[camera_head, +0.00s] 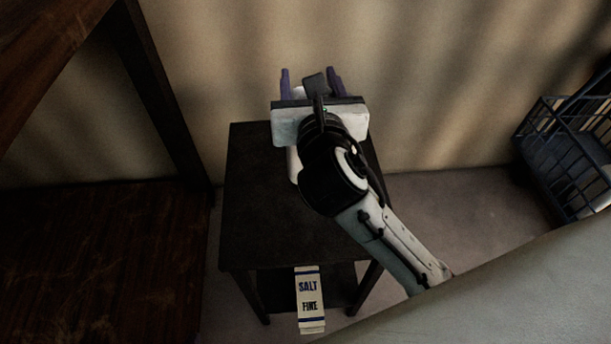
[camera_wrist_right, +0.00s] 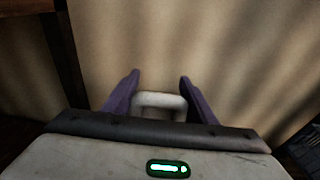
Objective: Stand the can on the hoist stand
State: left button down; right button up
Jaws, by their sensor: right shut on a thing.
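My right gripper (camera_head: 312,82) is over the back part of a small dark table (camera_head: 255,215), its purple fingers pointing toward the wall. In the right wrist view, a pale rounded handle (camera_wrist_right: 160,101) lies between the fingers (camera_wrist_right: 158,92), and the gripper is shut on it. I take it to be the can's. In the head view, a white piece (camera_head: 293,166) shows below the gripper, probably the can's body; the wrist and arm hide most of it. I cannot tell whether it touches the tabletop. No thing is plainly the hoist stand. My left gripper is not in view.
A salt box (camera_head: 310,300) is low at the table's front, over a lower shelf. A dark wooden frame (camera_head: 165,100) stands at left, and a dark wire basket (camera_head: 570,150) at right. The wall is close behind. The tabletop's front left is clear.

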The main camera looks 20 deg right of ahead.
jog(key=f+b, duration=0.1)
jog(key=f, duration=0.2)
jog(key=f+b, duration=0.1)
jog(key=f, duration=0.2)
jog(key=f+b, duration=0.1)
jog(key=f, duration=0.3)
jog(key=shift+w+d, duration=0.1)
jog(key=shift+d, duration=0.2)
pick_arm(q)
jog(key=shift+w+d+f, duration=0.45)
jog(key=shift+w+f, duration=0.05)
jog(key=shift+f, duration=0.2)
pick_arm(e)
jog(key=shift+f, duration=0.1)
jog(key=o, duration=1.5)
jog(key=shift+c, duration=0.2)
